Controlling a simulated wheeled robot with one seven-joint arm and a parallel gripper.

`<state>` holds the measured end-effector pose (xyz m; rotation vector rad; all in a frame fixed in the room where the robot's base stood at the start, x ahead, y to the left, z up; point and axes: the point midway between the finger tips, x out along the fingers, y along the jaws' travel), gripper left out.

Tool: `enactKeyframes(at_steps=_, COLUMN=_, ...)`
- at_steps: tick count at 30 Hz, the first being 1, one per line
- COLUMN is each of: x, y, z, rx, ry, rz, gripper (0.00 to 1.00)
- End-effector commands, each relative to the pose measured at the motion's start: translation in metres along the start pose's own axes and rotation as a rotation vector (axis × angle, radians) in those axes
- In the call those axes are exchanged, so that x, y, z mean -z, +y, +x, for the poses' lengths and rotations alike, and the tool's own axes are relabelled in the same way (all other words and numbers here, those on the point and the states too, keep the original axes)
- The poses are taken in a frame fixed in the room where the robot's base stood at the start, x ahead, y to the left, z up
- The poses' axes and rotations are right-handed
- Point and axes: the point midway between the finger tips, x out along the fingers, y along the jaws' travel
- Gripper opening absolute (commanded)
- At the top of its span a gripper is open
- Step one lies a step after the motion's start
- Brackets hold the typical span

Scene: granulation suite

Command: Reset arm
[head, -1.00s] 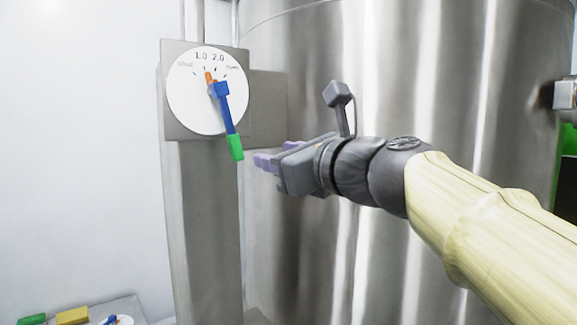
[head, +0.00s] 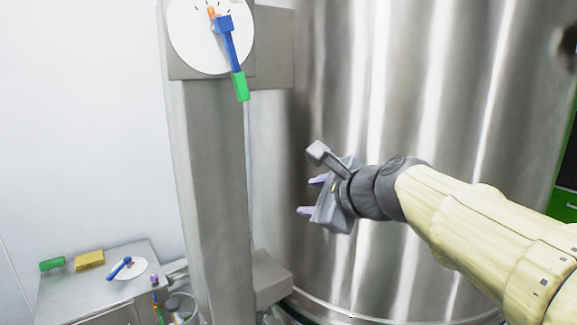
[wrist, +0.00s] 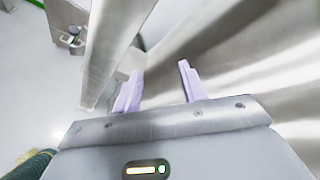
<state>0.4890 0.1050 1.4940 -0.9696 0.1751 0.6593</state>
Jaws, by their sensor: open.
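My gripper (head: 308,196) is in the middle of the head view, in front of a large shiny steel vessel (head: 420,90). Its two pale purple fingers are apart with nothing between them. In the wrist view my gripper (wrist: 158,85) also shows open and empty, with the vessel's steel wall beyond and to the right. My arm reaches in from the lower right. A white dial (head: 195,40) with a blue lever (head: 231,45) that ends in a green grip is on a steel post, up and left of my gripper and apart from it. The dial's top is cut off.
The steel post (head: 212,190) stands left of my gripper. A steel table (head: 85,290) at lower left bears a green brush (head: 52,264), a yellow block (head: 89,259) and a white disc with a blue handle (head: 120,269). A container (head: 180,308) stands beside it.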

Motion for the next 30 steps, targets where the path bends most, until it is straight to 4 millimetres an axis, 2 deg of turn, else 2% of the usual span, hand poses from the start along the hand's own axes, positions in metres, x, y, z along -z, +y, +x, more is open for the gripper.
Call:
enactKeyframes(at_steps=1, x=0.025, y=0.02, z=0.012, rx=-0.054, ry=0.058, rz=-0.1, gripper=0.42)
enactKeyframes(at_steps=7, x=0.116, y=0.102, z=0.034, rx=-0.317, ry=0.209, rz=-0.571, gripper=0.42)
enactKeyframes(at_steps=11, x=0.17, y=0.161, z=0.031, rx=-0.541, ry=0.222, rz=-0.903, gripper=0.42)
enactKeyframes(at_steps=15, x=0.219, y=0.222, z=0.016, rx=-0.797, ry=0.137, rz=-1.258, gripper=0.42)
enactKeyframes(at_steps=18, x=0.243, y=0.258, z=0.002, rx=-0.947, ry=0.032, rz=-1.47, gripper=0.42)
enactKeyframes(at_steps=21, x=0.256, y=0.28, z=-0.009, rx=-1.037, ry=-0.057, rz=-1.604, gripper=0.42)
enactKeyframes(at_steps=24, x=0.261, y=0.287, z=-0.014, rx=-1.069, ry=-0.097, rz=-1.659, gripper=0.42)
enactKeyframes(at_steps=30, x=0.261, y=0.286, z=-0.013, rx=-1.068, ry=-0.098, rz=-1.663, gripper=0.42)
